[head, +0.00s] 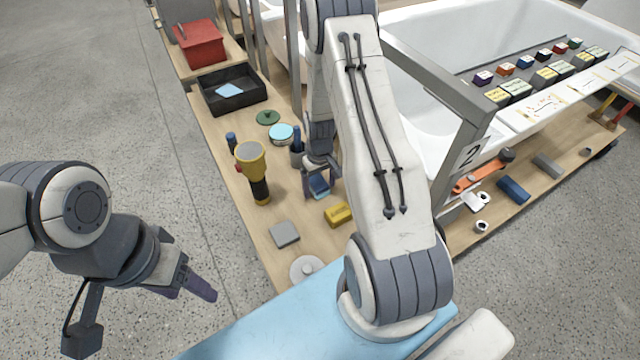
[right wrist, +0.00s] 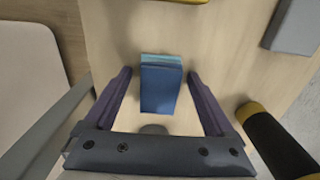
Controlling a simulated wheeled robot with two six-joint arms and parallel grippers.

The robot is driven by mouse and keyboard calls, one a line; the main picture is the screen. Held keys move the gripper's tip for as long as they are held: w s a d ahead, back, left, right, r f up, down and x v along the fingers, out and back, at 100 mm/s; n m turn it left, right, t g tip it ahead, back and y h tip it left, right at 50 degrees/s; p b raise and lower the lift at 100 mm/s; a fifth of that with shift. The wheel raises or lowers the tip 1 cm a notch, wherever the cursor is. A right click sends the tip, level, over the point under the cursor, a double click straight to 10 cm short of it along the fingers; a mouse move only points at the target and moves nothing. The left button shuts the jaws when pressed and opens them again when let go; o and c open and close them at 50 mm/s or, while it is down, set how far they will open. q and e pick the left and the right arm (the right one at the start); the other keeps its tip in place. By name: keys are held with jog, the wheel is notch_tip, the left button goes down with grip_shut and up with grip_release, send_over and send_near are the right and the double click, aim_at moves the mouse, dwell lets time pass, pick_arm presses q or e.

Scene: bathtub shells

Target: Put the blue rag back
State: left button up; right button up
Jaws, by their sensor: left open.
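A small folded blue piece, which looks like the blue rag (head: 319,186), lies on the wooden bench top. It has a lighter teal edge, and the right wrist view shows the blue rag (right wrist: 160,88) between my right fingers. My right gripper (head: 321,180) is open and pointing down over it, with a gap on each side; the right wrist view also shows this gripper (right wrist: 162,88). My left gripper (head: 192,289) is open and empty, out over the floor left of the bench. A flat light-blue piece (head: 229,90) lies in a black tray (head: 250,100).
A yellow-and-black flashlight (head: 250,165), yellow block (head: 338,214), grey block (head: 285,233) and teal-topped round container (head: 281,133) stand around my right gripper. A red box (head: 200,45) is behind the tray. A white bathtub (head: 420,110) lies to the right.

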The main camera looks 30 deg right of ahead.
aim_at(319, 184)
jog(key=shift+r, duration=0.15)
jog(key=shift+r, duration=0.25)
notch_tip(319, 184, up, 12)
jog(key=s+a+r+n, duration=0.2)
jog(key=a+r, duration=0.2)
jog(key=a, duration=0.4)
jog(key=s+a+r+n, duration=0.1)
jog(key=s+a+r, duration=0.2)
jog(key=a+r, duration=0.35)
jog(key=s+a+r+n, duration=0.2)
jog(key=s+a, duration=0.4)
jog(key=s, duration=0.2)
jog(key=s+a+r+n+y, duration=0.1)
jog(key=s+a+n, duration=0.1)
jog(key=s+a, duration=0.4)
jog(key=s, duration=0.3)
jog(key=shift+s+r+n, duration=0.15)
jog(key=shift+r+n, duration=0.25)
jog(key=shift+d, duration=0.15)
